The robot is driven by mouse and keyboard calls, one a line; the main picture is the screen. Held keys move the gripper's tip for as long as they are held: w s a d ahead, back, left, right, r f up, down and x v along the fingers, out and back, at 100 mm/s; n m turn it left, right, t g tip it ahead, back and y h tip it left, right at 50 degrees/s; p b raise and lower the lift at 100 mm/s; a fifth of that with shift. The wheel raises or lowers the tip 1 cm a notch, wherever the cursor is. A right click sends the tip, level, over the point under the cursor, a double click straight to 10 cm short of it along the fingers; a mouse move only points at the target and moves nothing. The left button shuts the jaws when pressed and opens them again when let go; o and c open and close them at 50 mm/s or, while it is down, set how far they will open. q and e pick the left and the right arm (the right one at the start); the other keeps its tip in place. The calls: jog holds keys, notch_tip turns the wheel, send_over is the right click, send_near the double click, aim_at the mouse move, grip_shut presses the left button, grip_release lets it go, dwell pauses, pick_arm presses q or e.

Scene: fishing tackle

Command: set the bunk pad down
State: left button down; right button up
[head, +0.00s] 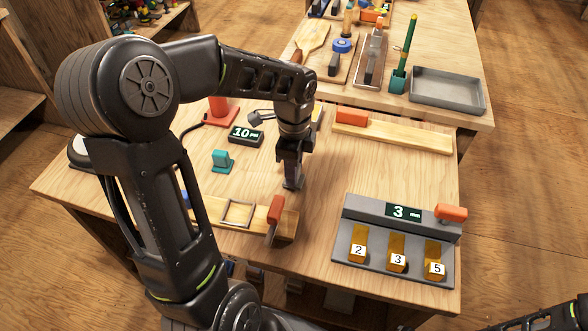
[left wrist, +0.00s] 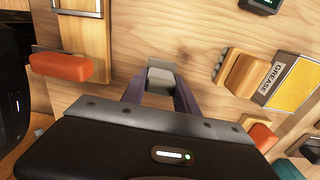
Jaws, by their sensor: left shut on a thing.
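The bunk pad appears to be the small grey block (head: 292,183) at the tip of my left gripper (head: 291,168). In the left wrist view the grey block (left wrist: 162,78) sits between the two fingertips of my left gripper (left wrist: 160,88), which is shut on it. The block is over bare table wood, low and close to the surface. I cannot tell whether its underside touches the table. The fingers hide part of its sides.
A grey stand (head: 345,243) with yellow numbered blocks is to the right. A teal block (head: 222,161) and a dark "10" display (head: 246,135) are to the left. Bare table lies around the block.

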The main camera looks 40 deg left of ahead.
pick_arm(q)
jog(key=shift+f, duration=0.35)
jog(key=shift+f, duration=0.15)
jog(key=c, duration=0.9)
grip_release()
notch_tip(320, 180, up, 12)
jog(key=shift+r, duration=0.15)
